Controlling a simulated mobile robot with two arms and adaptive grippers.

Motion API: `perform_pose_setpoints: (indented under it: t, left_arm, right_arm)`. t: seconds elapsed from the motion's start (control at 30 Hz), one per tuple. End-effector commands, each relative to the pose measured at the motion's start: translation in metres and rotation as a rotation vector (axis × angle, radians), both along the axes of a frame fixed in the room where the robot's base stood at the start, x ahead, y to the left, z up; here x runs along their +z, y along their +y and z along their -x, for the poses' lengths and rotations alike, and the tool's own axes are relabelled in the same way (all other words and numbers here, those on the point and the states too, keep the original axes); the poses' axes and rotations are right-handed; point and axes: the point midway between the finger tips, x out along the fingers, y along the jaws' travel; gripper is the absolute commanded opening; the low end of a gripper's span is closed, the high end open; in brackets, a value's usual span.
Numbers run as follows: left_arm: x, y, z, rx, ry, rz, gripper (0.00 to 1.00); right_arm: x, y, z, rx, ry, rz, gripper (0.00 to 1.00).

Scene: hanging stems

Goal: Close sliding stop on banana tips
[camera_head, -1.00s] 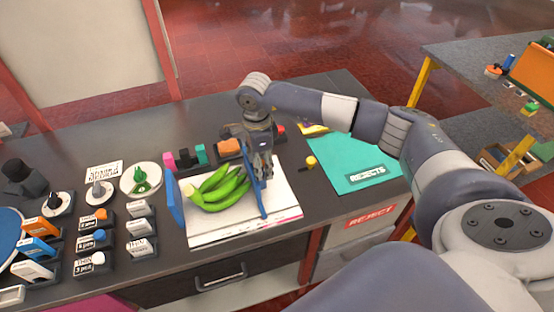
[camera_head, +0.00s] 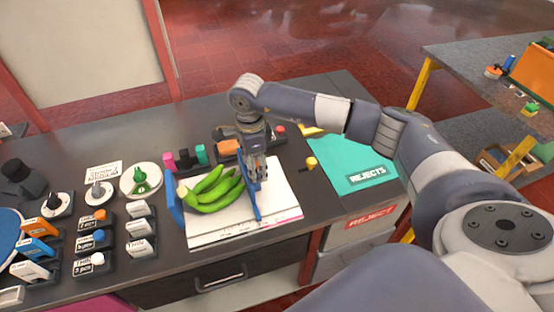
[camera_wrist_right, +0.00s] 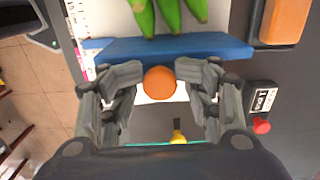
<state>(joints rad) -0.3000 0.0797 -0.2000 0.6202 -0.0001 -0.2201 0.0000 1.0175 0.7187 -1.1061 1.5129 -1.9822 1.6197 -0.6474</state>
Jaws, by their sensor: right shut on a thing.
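A bunch of green bananas (camera_head: 213,190) lies on a white printed board (camera_head: 285,203), between a fixed-looking blue end plate (camera_head: 175,204) on the left and the blue sliding stop (camera_head: 254,200) on the right. My right gripper (camera_head: 255,178) is at the sliding stop. In the right wrist view its fingers (camera_wrist_right: 159,84) are shut around an orange round knob (camera_wrist_right: 159,82) on the stop (camera_wrist_right: 205,45). The banana tips (camera_wrist_right: 170,18) come very close to the stop's far face; I cannot tell whether they touch it. My left gripper is not in view.
A teal rejects mat (camera_head: 350,160) lies right of the board, with a small yellow knob (camera_head: 311,163) beside it. Labelled blocks with coloured knobs (camera_head: 98,237) fill the left. An orange block (camera_head: 228,147) sits behind the board.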

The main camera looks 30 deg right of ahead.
Motion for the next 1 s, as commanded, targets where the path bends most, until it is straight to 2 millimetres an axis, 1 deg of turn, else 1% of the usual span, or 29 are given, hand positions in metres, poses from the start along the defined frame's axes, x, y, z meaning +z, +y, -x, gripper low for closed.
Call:
perform_pose_setpoints:
  t: [0.27,0.57,1.0]
  left_arm:
    - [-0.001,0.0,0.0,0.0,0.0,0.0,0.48]
    - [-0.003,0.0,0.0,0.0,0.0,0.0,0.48]
    - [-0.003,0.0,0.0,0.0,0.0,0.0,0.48]
  right_arm:
    - [-0.001,0.002,0.0,0.003,0.002,-0.001,0.29]
    - [-0.002,0.011,-0.002,0.004,0.002,-0.003,0.29]
    - [-0.001,0.012,-0.002,0.004,0.002,-0.005,0.29]
